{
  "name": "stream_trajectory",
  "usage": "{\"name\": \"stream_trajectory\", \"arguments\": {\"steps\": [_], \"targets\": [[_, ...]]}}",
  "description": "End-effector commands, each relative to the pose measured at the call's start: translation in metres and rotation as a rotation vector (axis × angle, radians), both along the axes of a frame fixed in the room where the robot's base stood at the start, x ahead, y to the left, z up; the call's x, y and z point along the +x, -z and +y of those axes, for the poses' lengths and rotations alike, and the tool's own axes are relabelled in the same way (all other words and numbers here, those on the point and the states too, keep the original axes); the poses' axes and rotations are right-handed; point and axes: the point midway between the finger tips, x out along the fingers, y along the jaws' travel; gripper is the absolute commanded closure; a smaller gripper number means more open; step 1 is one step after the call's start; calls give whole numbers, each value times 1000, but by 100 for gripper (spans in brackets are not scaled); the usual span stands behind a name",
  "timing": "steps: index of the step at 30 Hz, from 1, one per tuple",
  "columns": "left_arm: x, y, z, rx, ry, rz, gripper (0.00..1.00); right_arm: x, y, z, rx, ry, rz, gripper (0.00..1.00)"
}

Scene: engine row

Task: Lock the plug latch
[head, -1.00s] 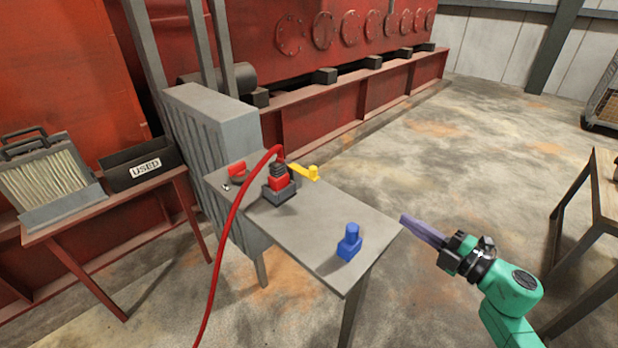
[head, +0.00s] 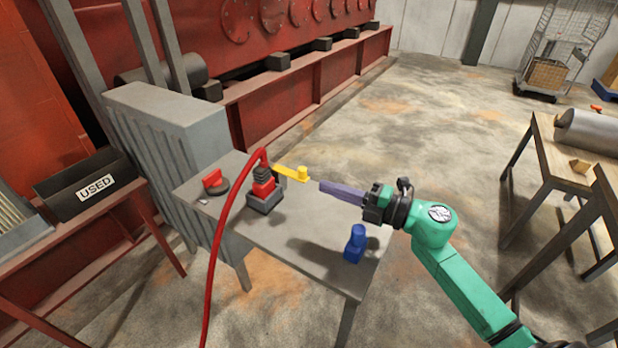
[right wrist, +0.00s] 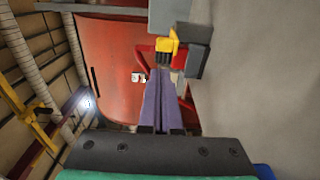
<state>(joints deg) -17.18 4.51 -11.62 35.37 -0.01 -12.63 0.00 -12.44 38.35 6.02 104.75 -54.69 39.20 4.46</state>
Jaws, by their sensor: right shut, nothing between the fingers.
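A red plug (head: 263,187) with a black ribbed top sits upright in a dark grey socket (head: 265,201) on the grey table (head: 300,255). A red cable (head: 225,230) rises from the plug and loops down to the left. The yellow latch lever (head: 290,173) points out to the right of the plug, with a raised knob at its end. My right gripper (head: 322,186) is shut and empty, its purple fingers pointing left, a little right of the knob and apparently apart from it. In the right wrist view the yellow latch (right wrist: 173,42) shows just beyond the fingertips (right wrist: 163,72). My left gripper is not in view.
A blue peg-like part (head: 355,244) stands near the table's front right corner, below my right gripper. A red knob (head: 213,182) is at the table's left. A black USED bin (head: 80,192) stands on a red side table. A wooden bench (head: 565,165) is at right.

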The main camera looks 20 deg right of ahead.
Motion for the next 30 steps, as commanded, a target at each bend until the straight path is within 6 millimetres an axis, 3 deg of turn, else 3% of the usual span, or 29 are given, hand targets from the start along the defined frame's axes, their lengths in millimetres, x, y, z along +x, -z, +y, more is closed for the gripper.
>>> {"name": "stream_trajectory", "arguments": {"steps": [3, 9, 30], "targets": [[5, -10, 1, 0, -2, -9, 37, 19, -5, 17, 2, 0, -4, 100], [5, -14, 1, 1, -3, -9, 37, 37, -2, 35, 1, 0, -1, 100], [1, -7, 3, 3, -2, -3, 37, 40, 1, 38, -1, -36, 0, 100]]}}
